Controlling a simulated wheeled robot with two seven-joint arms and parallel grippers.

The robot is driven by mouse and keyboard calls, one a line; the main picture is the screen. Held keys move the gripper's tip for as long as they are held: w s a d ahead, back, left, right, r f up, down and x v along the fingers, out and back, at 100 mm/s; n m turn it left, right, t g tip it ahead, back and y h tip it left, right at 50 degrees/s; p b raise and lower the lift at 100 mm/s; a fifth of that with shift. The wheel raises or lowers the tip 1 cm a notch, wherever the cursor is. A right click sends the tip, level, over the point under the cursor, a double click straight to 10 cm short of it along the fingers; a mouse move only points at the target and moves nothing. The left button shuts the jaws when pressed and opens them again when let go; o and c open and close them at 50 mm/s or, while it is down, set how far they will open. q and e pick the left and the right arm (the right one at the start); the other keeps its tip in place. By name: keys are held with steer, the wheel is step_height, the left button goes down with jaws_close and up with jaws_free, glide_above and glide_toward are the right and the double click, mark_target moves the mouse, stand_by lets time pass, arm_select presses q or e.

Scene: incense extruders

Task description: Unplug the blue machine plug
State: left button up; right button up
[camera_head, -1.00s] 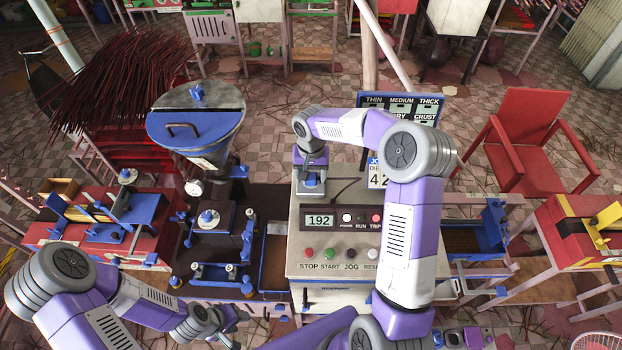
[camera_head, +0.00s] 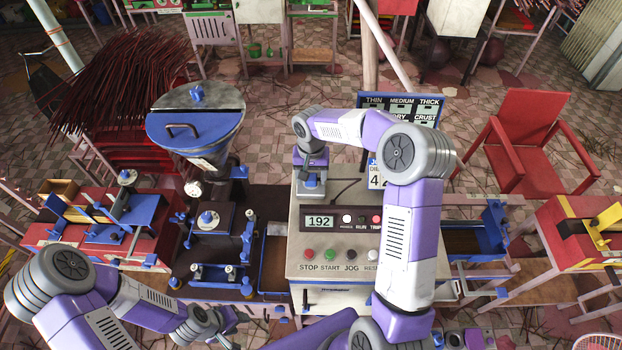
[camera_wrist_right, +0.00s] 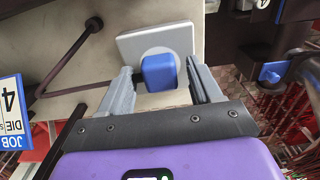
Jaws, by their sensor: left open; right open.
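The blue plug (camera_wrist_right: 158,72) sits in a grey square socket plate (camera_wrist_right: 150,42) on the control box, seen in the right wrist view. A dark cable (camera_wrist_right: 75,57) runs nearby on the box. My right gripper (camera_wrist_right: 158,80) is open, with one finger on each side of the plug; I cannot tell whether they touch it. In the head view my right gripper (camera_head: 311,182) points down at the back left of the control box (camera_head: 330,270), hiding most of the plug. My left gripper (camera_head: 222,325) is open and empty at the bottom left, low before the blue machine.
The blue extruder with its hopper (camera_head: 195,130) stands left of the box. A job sign (camera_head: 376,175) and a die board (camera_head: 400,105) stand behind it. A red chair (camera_head: 530,150) is at right. Red incense sticks (camera_head: 120,85) are at back left.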

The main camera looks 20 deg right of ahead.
mark_target(311, 177)
steer(key=shift+c, duration=0.3)
jaws_close()
steer(key=shift+r, duration=0.1)
steer(key=shift+r+p, duration=1.9)
steer(key=shift+r, duration=1.05)
